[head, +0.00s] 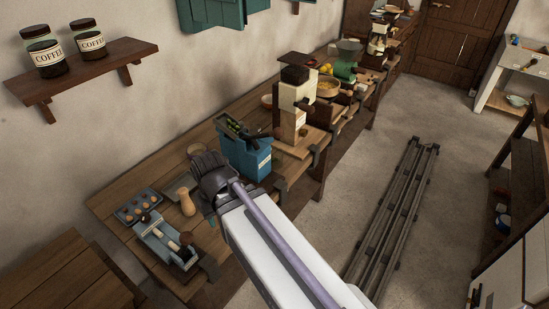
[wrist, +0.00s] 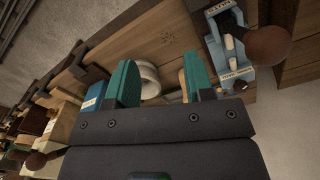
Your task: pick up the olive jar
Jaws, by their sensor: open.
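I cannot pick out an olive jar for certain in either view. In the head view, small green round things (head: 233,128) lie in a dark holder on top of a blue box (head: 240,158) on the bench. I cannot tell whether they are olives. My gripper (head: 209,170) is over the bench just left of the blue box, its fingers hardly showing. In the wrist view, my gripper (wrist: 160,65) is open, with two teal fingers apart and nothing held. A cream round vessel (wrist: 150,80) shows between and beyond them, partly hidden by the left finger.
A wooden pestle-like piece (head: 186,202), a blue tray of small round things (head: 138,206) and a blue-grey device (head: 165,242) lie on the bench left of my gripper. A cream machine (head: 297,95) stands farther along. Coffee jars (head: 44,52) stand on a wall shelf.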

